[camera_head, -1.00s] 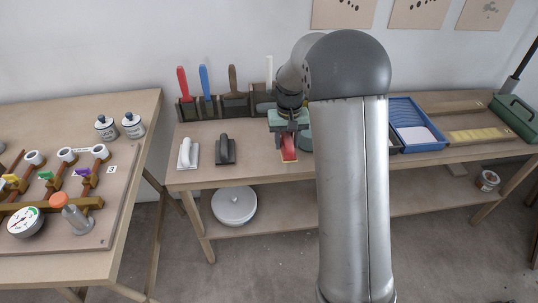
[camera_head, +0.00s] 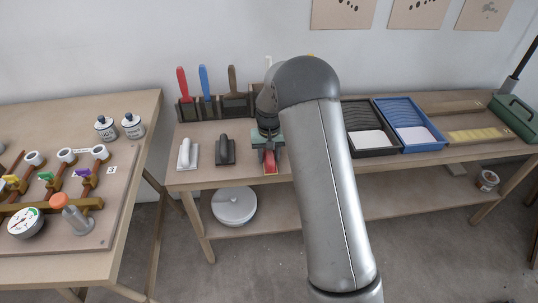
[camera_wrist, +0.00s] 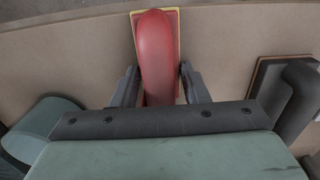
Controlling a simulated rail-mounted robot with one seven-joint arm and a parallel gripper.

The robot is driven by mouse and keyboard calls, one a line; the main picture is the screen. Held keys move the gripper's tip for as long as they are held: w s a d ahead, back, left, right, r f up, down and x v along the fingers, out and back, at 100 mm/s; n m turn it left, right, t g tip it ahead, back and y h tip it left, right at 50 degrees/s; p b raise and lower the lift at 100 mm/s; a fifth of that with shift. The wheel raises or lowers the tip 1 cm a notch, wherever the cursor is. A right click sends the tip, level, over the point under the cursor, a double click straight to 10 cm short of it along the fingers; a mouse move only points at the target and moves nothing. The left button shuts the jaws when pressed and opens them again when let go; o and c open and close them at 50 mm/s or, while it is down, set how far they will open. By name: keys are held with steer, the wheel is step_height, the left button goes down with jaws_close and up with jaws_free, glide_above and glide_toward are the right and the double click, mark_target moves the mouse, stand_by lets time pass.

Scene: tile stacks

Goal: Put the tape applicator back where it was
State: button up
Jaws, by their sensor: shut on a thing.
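My gripper (camera_head: 268,150) is shut on a red-handled tool (camera_head: 270,168) with a flat yellow-edged base, above the front part of the far bench, right of the dark float. In the wrist view the red handle (camera_wrist: 155,45) stands between the two fingers (camera_wrist: 158,90). Whether its base touches the bench top is not clear. A teal rounded thing (camera_wrist: 48,118) lies at the left of the wrist view; my arm hides that spot in the head view. I cannot tell for certain which of these is the tape applicator.
Left of my gripper stand a dark float (camera_head: 225,150) and a white float (camera_head: 188,153). Brushes stand in holders (camera_head: 235,105) at the wall. A black tray (camera_head: 371,148) and a blue tray (camera_head: 436,145) lie right of my arm. Bare bench shows between the floats and the front edge.

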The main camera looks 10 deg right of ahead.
steer(key=shift+f, duration=0.2)
steer(key=o, duration=0.9)
steer(key=shift+o, duration=0.2)
step_height(320, 180, up, 12)
steer(key=shift+r, duration=0.15)
steer(key=s+r, duration=0.3)
steer(key=s, duration=0.7)
steer(key=s+r, duration=0.3)
steer(key=s, duration=0.6)
steer(key=s+f+n, duration=0.1)
steer(key=s+f, duration=0.1)
steer(key=s, duration=1.4)
steer(key=shift+s+d+f, duration=0.2)
steer(key=shift+s+d, duration=0.05)
